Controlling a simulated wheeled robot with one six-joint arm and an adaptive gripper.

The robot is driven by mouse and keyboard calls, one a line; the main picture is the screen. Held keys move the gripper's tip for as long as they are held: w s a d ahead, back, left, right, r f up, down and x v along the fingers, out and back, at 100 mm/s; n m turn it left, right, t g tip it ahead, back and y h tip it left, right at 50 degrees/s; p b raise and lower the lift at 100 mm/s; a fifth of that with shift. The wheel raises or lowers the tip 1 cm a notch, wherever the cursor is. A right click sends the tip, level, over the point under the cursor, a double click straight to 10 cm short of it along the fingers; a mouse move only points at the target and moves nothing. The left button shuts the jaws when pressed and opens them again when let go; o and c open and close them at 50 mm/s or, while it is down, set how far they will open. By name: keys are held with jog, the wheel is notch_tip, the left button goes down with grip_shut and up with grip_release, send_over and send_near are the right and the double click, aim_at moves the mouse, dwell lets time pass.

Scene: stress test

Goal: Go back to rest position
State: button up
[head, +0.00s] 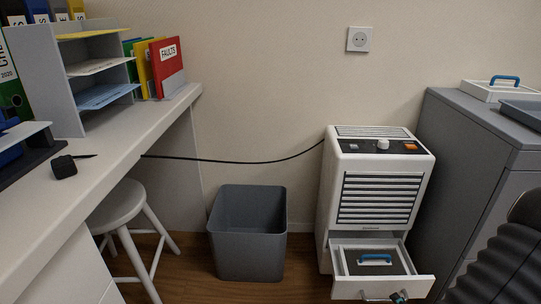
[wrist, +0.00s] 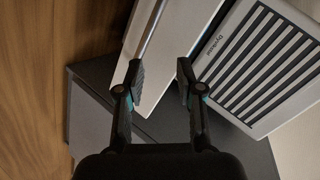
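My gripper (wrist: 160,73) is open in the wrist view, with its two black fingers apart and nothing visible between the tips. Past the fingertips is the white drawer, with a metal bar handle (wrist: 151,32) near the left fingertip; I cannot tell whether they touch. In the head view the drawer (head: 340,289) is pulled out of the white slatted appliance (head: 383,170) and holds a box with a blue handle (head: 374,259). A black ribbed part of my arm fills the lower right corner. A small dark end with teal beside the drawer front may be my gripper.
A grey bin (head: 248,255) stands left of the appliance, and a grey cabinet (head: 465,150) stands on its right. A black cable (head: 230,161) runs from the desk (head: 130,128) to the appliance. A stool (head: 120,205) is by the desk.

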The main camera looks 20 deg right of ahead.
jog(key=w+a+r+n+g+p, duration=0.1)
jog(key=w+a+r+n+g, duration=0.2)
jog(key=r, duration=0.5)
jog(key=w+a+r+n+h+p, duration=0.1)
jog(key=w+a+r+n+p, duration=0.25)
jog(key=r, duration=0.55)
jog(key=w+a+r+n+g, duration=0.2)
jog(key=w+a+r+n, duration=0.15)
jog(key=w+r, duration=0.35)
jog(key=s+a+r+n+y+p, duration=0.1)
jog(key=s+a+r, duration=0.3)
jog(key=a, duration=0.5)
jog(key=s+a+r+n+y+p, duration=0.1)
jog(key=s+a+r+n+y, duration=0.1)
jog(key=a+r, duration=0.5)
jog(key=s+a+r+n+y+p, duration=0.1)
jog(key=s+a+r, duration=0.4)
jog(key=a, duration=0.5)
jog(key=s+n+y, duration=0.1)
jog(key=n, duration=0.1)
jog(key=shift+s+a+r+n+g, duration=0.2)
jog(key=shift+s+a+n+g, duration=0.1)
jog(key=shift+a+g, duration=0.1)
